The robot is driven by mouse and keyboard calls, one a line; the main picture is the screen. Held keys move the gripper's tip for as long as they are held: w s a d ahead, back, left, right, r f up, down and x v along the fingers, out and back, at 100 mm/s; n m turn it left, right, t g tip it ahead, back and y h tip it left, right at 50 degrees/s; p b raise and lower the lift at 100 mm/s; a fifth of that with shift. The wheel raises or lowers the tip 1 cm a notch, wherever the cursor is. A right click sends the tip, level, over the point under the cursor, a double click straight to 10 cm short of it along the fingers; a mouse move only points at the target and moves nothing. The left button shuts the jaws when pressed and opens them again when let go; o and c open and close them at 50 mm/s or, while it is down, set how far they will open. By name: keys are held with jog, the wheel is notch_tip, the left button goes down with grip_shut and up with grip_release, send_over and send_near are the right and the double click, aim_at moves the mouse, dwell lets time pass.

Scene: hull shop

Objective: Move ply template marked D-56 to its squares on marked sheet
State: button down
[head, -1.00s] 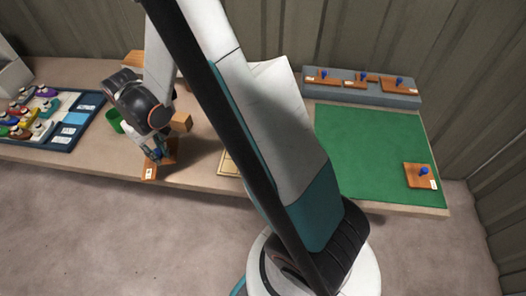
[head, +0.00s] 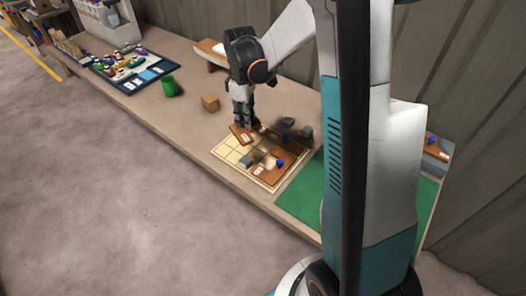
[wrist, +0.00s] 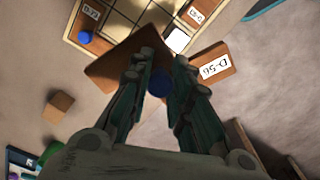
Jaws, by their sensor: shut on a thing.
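My gripper (head: 243,122) is shut on the blue knob (wrist: 158,83) of the brown ply template marked D-56 (wrist: 212,65). Its white label shows at the right in the wrist view; my fingers hide its middle. In the head view the held template (head: 238,133) is at the far left corner of the marked sheet (head: 229,151), a pale gridded board. I cannot tell its exact height. The sheet (wrist: 125,20) also shows at the top of the wrist view, with bare squares.
A template with a blue knob (head: 268,174) lies on the sheet's near right part. A wooden block (head: 210,103), a green cup (head: 169,86) and a tray (head: 104,74) are to the left. A green mat (head: 298,203) lies right.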

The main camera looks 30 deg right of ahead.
jog(key=d+r+n, duration=0.4)
jog(key=d, duration=0.2)
jog(key=f+b, duration=0.3)
jog(key=f, duration=0.6)
jog(key=f+b, duration=0.3)
jog(key=f, duration=0.7)
jog(key=shift+w+a+f, duration=0.15)
jog(key=shift+a+f, duration=0.05)
jog(key=shift+f, duration=0.05)
jog(key=shift+f+b, duration=0.2)
jog(key=shift+b, duration=0.2)
jog(key=c, duration=1.5)
grip_release()
jog(key=shift+r, duration=0.15)
notch_tip(320, 180, up, 12)
jog(key=p, duration=0.4)
